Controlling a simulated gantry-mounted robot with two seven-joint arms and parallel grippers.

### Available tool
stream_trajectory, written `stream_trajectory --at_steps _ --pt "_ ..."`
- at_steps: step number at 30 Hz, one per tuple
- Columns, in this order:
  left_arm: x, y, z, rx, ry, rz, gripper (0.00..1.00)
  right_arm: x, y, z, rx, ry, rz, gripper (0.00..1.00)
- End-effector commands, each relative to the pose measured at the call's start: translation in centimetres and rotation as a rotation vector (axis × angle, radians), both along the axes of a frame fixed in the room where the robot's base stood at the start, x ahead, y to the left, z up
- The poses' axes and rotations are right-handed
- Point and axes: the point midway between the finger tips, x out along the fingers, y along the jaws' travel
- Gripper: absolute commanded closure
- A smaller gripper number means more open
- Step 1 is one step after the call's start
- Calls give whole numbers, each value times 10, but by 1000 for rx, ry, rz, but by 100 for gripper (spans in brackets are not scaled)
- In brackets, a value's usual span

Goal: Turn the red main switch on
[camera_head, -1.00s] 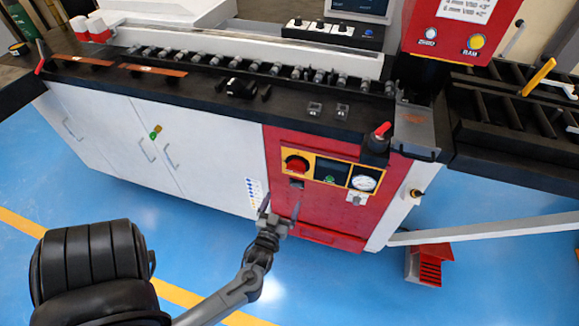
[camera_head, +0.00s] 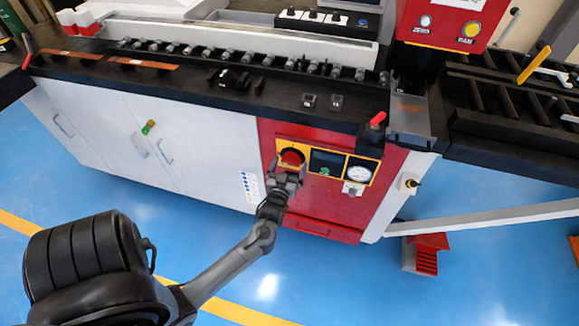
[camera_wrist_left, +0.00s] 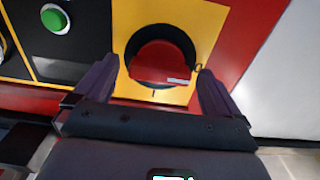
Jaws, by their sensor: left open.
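The red main switch (camera_head: 292,158) is a round knob on a yellow plate on the red front panel of the machine. In the left wrist view the red knob (camera_wrist_left: 162,62) sits in a dark ring on its yellow plate (camera_wrist_left: 205,30). My left gripper (camera_head: 287,168) is open in front of the switch and hides its lower part in the head view. In the left wrist view its two fingers (camera_wrist_left: 152,88) stand either side of the knob, apart from it as far as I can tell. My right gripper is not in view.
A red-tipped lever (camera_head: 377,119) rises above. The black worktop (camera_head: 190,85) overhangs the panel. Blue floor in front is clear.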

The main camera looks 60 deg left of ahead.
Motion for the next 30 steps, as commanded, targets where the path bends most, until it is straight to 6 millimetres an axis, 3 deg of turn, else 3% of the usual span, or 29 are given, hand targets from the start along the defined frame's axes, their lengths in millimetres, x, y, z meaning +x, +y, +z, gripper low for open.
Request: stream_trajectory --at_steps 12,23,30 --pt "5 5 0 0 0 1 2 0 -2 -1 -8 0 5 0" --pt "4 5 0 0 0 1 57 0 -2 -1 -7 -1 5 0" --pt "4 5 2 13 12 1 58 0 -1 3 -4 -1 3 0"
